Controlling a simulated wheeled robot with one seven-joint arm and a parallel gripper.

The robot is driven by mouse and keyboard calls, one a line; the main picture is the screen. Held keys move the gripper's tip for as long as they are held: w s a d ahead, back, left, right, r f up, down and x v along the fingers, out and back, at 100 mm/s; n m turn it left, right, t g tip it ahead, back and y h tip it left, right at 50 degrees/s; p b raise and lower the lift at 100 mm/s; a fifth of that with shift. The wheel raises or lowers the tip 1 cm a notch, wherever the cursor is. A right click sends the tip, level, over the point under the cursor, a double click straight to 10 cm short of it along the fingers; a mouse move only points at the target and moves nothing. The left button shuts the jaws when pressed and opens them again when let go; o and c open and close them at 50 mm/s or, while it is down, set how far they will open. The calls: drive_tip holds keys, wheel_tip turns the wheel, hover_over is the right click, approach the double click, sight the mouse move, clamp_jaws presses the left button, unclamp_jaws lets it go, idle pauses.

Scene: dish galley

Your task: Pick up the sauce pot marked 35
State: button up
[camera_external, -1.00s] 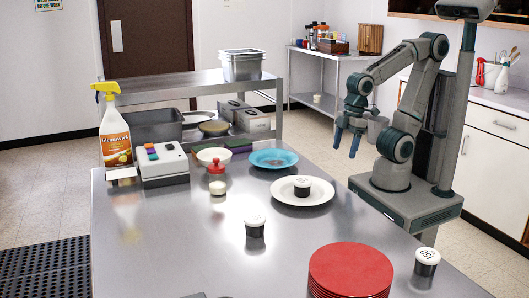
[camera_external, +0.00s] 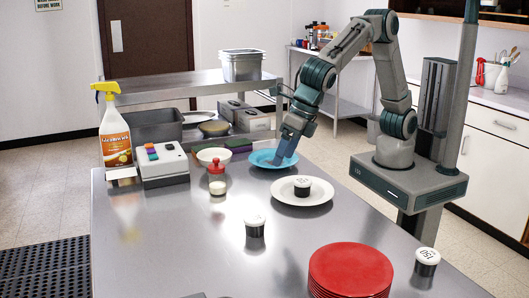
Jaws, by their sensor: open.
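Three small black sauce pots with white lids stand on the steel table. One pot (camera_external: 302,187) stands on a white plate (camera_external: 283,199); the dark figures on its lid are too small to read surely. A second pot (camera_external: 255,227) stands at the table's middle, its lid mark unreadable. A third pot (camera_external: 427,263), at the right, has a lid that seems to read 150. My gripper (camera_external: 284,161) is open and empty, pointing down at the blue plate, behind and left of the pot on the white plate, apart from it.
A blue plate (camera_external: 261,160) lies under or behind my gripper. A red-topped shaker (camera_external: 217,177), white bowl (camera_external: 207,157) and a scale-like box (camera_external: 162,165) stand left. A stack of red plates (camera_external: 350,265) is at the front.

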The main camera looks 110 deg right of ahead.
sight(256, 217)
drive_tip(key=w+a+f+n+p, duration=0.2)
drive_tip(key=w+a+n, duration=0.3)
drive_tip(key=a+n, duration=0.15)
drive_tip(key=x, duration=0.8)
drive_tip(key=shift+w+f, duration=0.1)
drive_tip(key=shift+w, duration=0.3)
drive_tip(key=shift+p+x, duration=1)
drive_tip(key=shift+x, duration=1.5)
drive_tip(key=shift+w+a, duration=0.15)
drive_tip(key=c, duration=1)
